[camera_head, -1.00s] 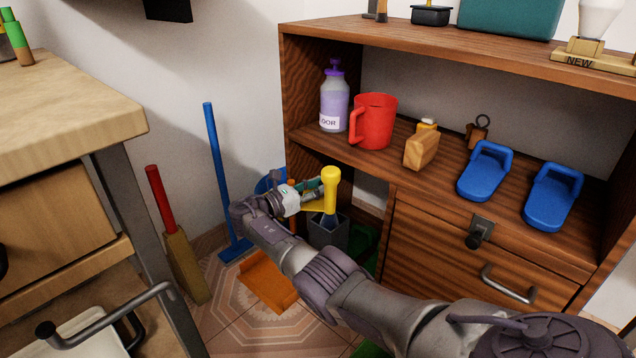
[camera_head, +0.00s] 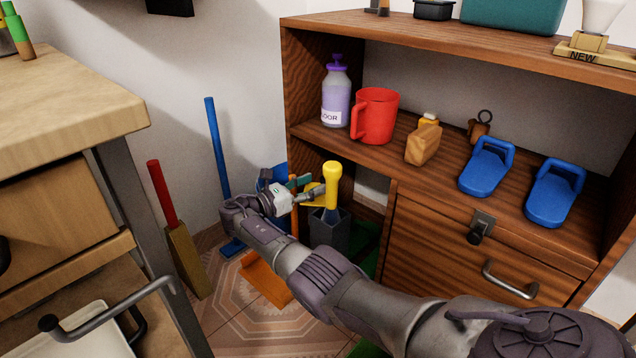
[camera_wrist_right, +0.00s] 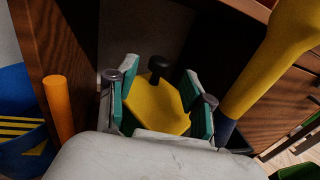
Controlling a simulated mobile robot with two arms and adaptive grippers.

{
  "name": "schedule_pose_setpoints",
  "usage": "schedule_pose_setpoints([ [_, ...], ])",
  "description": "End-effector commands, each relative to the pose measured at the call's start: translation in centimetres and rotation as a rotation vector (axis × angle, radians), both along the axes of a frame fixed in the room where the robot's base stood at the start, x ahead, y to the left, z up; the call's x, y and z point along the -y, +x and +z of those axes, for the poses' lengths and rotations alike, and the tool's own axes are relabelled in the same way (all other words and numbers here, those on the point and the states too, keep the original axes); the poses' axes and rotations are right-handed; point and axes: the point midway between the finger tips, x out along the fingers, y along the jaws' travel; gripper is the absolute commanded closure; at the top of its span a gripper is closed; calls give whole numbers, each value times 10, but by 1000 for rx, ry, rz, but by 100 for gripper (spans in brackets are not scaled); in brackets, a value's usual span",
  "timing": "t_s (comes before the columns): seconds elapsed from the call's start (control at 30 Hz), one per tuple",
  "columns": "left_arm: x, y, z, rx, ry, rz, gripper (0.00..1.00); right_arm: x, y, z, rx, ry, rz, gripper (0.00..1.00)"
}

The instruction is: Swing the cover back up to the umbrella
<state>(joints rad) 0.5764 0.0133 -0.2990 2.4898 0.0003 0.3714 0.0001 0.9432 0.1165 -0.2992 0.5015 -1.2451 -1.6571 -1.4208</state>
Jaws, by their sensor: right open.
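The umbrella (camera_head: 331,185) has a thick yellow handle and stands upright in a dark grey bin. It also shows at the right of the right wrist view (camera_wrist_right: 268,62). What I take for the cover is a yellow plate (camera_wrist_right: 155,103) with a black knob, seen left of the umbrella; it shows partly in the head view. My right gripper (camera_wrist_right: 157,95) is open, with its green-padded fingers on either side of the yellow plate. Contact cannot be told. In the head view the right gripper (camera_head: 308,188) is just left of the umbrella handle. My left gripper is out of view.
The grey bin (camera_head: 329,233) stands beside the wooden cabinet (camera_head: 430,235). An orange dustpan (camera_head: 266,281) is on the floor, with a blue-handled tool (camera_head: 216,150) and a red-handled broom (camera_head: 163,195) to the left. A workbench (camera_head: 70,110) stands at the left.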

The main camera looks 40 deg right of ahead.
Motion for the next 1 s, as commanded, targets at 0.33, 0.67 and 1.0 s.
schedule_pose_setpoints([
  [0.33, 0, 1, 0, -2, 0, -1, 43, -73, 4, 0, -1, 2, 1, 48],
  [0.67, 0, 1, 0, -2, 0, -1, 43, -93, 4, 0, 0, 0, -1, 48],
  [1.0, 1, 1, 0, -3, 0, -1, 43, -92, 4, -1, 0, 0, -1, 48],
])
